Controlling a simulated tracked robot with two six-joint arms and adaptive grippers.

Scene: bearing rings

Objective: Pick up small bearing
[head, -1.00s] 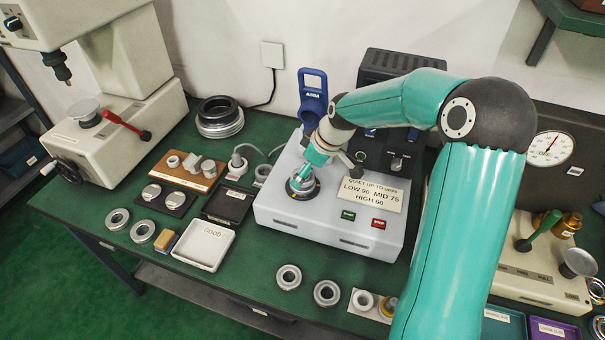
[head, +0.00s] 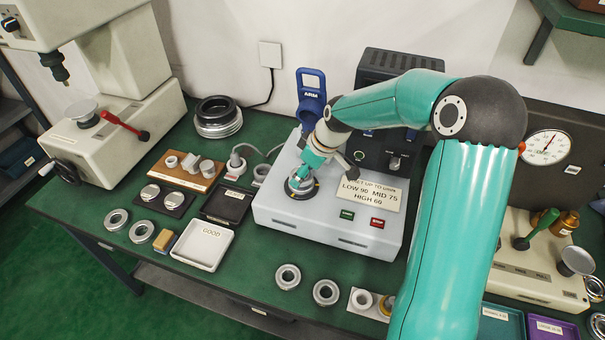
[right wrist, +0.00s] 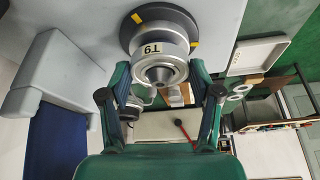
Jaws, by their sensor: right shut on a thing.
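My right gripper (head: 303,176) reaches down onto the round spindle seat of the grey-white tester (head: 330,225). In the right wrist view its fingers (right wrist: 161,92) stand on both sides of a metal ring-shaped part (right wrist: 161,68) with a small tag, and are shut on it. This part sits at the dark, yellow-marked seat (right wrist: 150,22); whether it is lifted clear I cannot tell. Loose bearing rings lie on the bench: two at the left (head: 116,220) and two in front of the tester (head: 288,277). My left gripper is not in view.
A press with a red lever (head: 125,122) is at the far left.

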